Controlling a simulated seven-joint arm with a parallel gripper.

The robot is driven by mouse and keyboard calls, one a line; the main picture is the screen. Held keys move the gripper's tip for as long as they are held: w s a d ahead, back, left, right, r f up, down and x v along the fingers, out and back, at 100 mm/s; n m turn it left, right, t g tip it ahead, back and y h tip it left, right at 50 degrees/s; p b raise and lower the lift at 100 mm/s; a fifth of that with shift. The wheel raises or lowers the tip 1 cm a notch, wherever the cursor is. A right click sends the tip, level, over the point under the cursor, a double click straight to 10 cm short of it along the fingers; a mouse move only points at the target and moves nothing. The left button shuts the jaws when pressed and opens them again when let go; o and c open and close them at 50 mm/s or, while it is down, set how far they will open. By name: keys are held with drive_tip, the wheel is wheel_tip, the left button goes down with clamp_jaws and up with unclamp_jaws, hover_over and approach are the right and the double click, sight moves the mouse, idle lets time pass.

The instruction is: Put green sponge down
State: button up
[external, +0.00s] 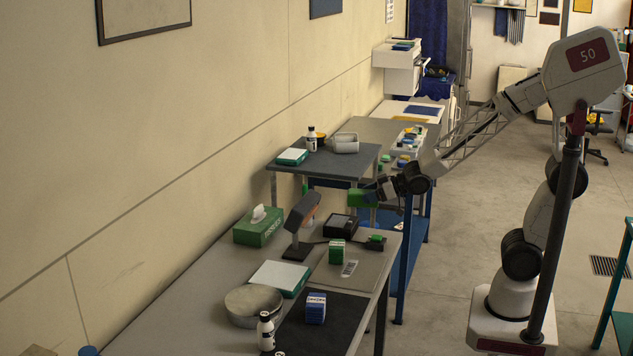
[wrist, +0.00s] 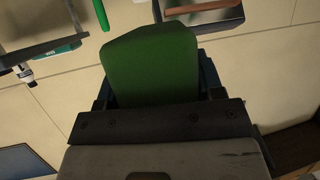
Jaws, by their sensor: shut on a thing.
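My gripper (external: 374,195) is shut on a green sponge (external: 360,198) and holds it in the air above the right edge of the near grey table (external: 218,279). The sponge is also large in the middle of the wrist view (wrist: 152,65), between the fingers. In the external view it is just in front of the dark-topped rear table (external: 335,165). The sponge touches no surface that I can see. The fingertips are partly hidden by the sponge and the dark gripper body.
The near table holds a tissue box (external: 258,226), a scanner on a stand (external: 301,218), a black device (external: 340,226), a green box (external: 337,252), a round tin (external: 254,304), a bottle (external: 265,331) and a blue box (external: 316,308). A dark mat (external: 336,330) has bare room.

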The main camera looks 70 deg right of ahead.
drive_tip(key=s+a+f+n+y, duration=0.1)
drive_tip(key=s+a+f, duration=0.4)
drive_tip(key=s+a, duration=0.3)
drive_tip(key=s+a+f+n+y, duration=0.1)
drive_tip(key=s+a+f, duration=0.4)
drive_tip(key=s+a, duration=0.3)
drive_tip(key=shift+a+f, duration=0.4)
drive_tip(key=shift+a, duration=1.55)
drive_tip(key=shift+w, duration=0.1)
drive_tip(key=w+a, duration=0.2)
drive_tip(key=w, duration=0.2)
drive_tip(key=w+a+f, duration=0.1)
drive_tip(key=w+a, duration=0.2)
drive_tip(key=w, duration=0.2)
drive_tip(key=w+a, duration=0.3)
drive_tip(key=w, duration=0.1)
drive_tip(key=shift+w+a+f, duration=0.15)
drive_tip(key=shift+w+f, duration=0.1)
drive_tip(key=shift+f, duration=1.75)
